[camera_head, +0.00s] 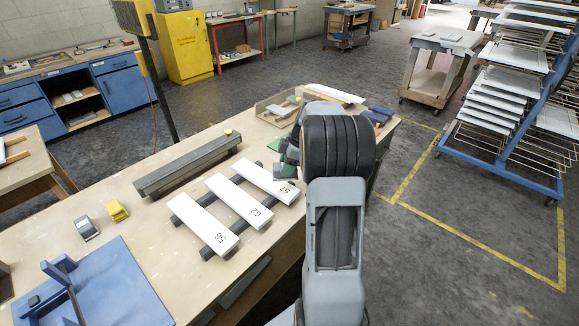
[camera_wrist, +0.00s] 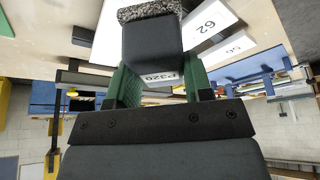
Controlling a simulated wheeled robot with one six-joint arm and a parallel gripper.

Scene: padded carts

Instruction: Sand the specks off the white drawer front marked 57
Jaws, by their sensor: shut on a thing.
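The white drawer front marked 57 (camera_head: 264,181) lies flat on two dark rails on the workbench, rightmost of three white fronts. No specks can be made out on it. My gripper (camera_wrist: 155,85) is shut on a dark sanding block marked P320 (camera_wrist: 152,42), with a rough grey pad along its far edge. Green finger pads grip the block's two sides. In the head view my arm hides most of the gripper and block, at the far end of front 57. A white surface beside the block in the wrist view is probably front 57; contact cannot be told.
Fronts marked 62 (camera_head: 239,203) and 56 (camera_head: 203,224) lie left of it on the same rails. A long grey bar (camera_head: 187,166) lies behind them. A shallow tray (camera_head: 277,108) with blocks stands beyond.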

